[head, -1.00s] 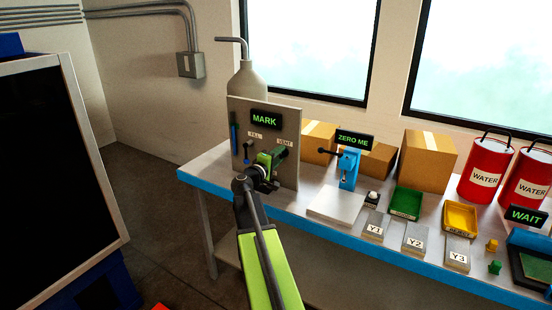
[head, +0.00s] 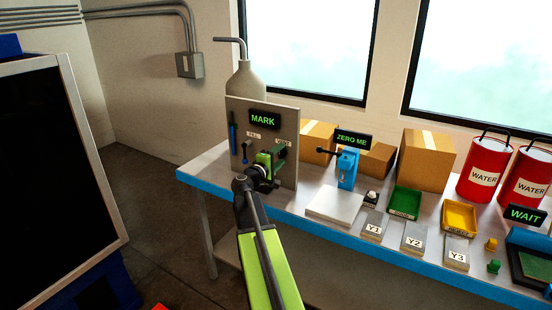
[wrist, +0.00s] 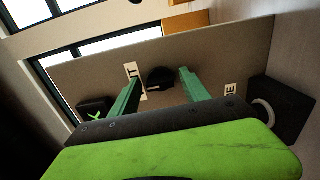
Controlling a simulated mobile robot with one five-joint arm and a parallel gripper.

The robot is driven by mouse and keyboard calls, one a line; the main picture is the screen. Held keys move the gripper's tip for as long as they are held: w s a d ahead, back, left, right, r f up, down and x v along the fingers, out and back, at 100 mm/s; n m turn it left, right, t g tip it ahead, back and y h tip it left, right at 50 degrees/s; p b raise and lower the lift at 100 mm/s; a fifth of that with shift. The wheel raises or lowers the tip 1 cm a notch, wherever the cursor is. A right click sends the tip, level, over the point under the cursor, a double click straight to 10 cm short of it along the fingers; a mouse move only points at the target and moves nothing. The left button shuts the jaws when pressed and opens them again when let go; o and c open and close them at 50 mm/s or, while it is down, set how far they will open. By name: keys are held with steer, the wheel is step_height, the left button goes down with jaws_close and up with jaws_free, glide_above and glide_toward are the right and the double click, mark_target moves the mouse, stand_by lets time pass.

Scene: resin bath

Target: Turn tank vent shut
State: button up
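The tank panel (head: 285,113) is an upright grey board at the bench's left end, in front of a grey tank (head: 246,80). The VENT label (head: 282,142) is on its right and the FILL label (head: 253,134) on its left. My gripper (head: 275,158) is in front of the panel by the VENT label and hides most of the vent handle. In the wrist view its two green fingers (wrist: 160,95) are apart. A dark knob (wrist: 161,77) shows between them, with a gap on each side. I cannot tell the vent's turn position.
A MARK display (head: 265,120) sits high on the panel, with the small fill knob (head: 245,152) lower left. A blue ZERO ME stand (head: 347,168) and white plate (head: 335,205) are to the right. A large dark screen (head: 50,170) stands left. Bare floor lies between.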

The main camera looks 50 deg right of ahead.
steer(key=shift+w+a, duration=0.1)
steer(key=shift+w, duration=0.05)
steer(key=v, duration=1.7)
steer(key=shift+s+a, duration=0.15)
steer(key=shift+s, duration=0.05)
